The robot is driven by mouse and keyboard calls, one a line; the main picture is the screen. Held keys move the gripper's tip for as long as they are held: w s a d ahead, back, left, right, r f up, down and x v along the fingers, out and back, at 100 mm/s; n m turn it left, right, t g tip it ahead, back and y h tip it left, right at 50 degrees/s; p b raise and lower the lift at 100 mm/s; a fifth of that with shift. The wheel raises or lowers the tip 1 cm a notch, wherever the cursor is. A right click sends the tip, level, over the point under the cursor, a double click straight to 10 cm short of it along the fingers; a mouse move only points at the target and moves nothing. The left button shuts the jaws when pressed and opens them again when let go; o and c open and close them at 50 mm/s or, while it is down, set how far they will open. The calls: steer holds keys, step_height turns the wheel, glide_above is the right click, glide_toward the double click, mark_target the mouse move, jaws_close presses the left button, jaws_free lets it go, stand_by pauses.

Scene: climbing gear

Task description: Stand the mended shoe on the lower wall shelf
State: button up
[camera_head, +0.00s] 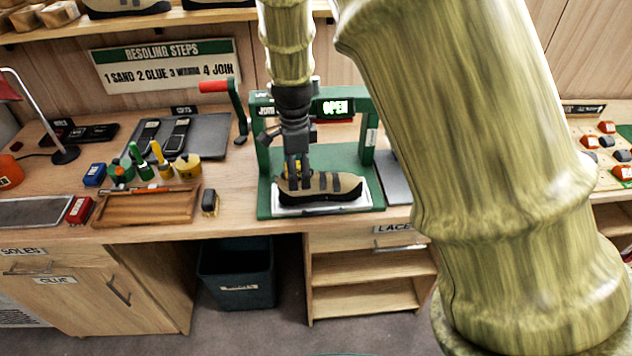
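A tan and black shoe (334,186) lies sole-down on a white plate (372,201) in the green press (367,152), toe to the right. The press's small screen (335,107) reads "OPEN". My gripper (298,184) points down at the left, heel end of the shoe, with its fingertips at the shoe's upper. The fingers overlap the shoe in this view, so whether they grip it is unclear. A wooden wall shelf (215,17) crosses the top left, with parts of shoes (125,8) on it. Its upper part is cut off by the picture's edge.
My arm covers the right middle. The press's red-handled crank (214,87) stands up left of my gripper. Glue pots (187,166), a wooden tray (150,207) and a lamp (62,152) stand on the bench at left. A dark bin (237,275) is below.

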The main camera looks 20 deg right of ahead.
jaws_close()
steer(key=shift+r+p, duration=3.05)
steer(key=shift+p, duration=0.05)
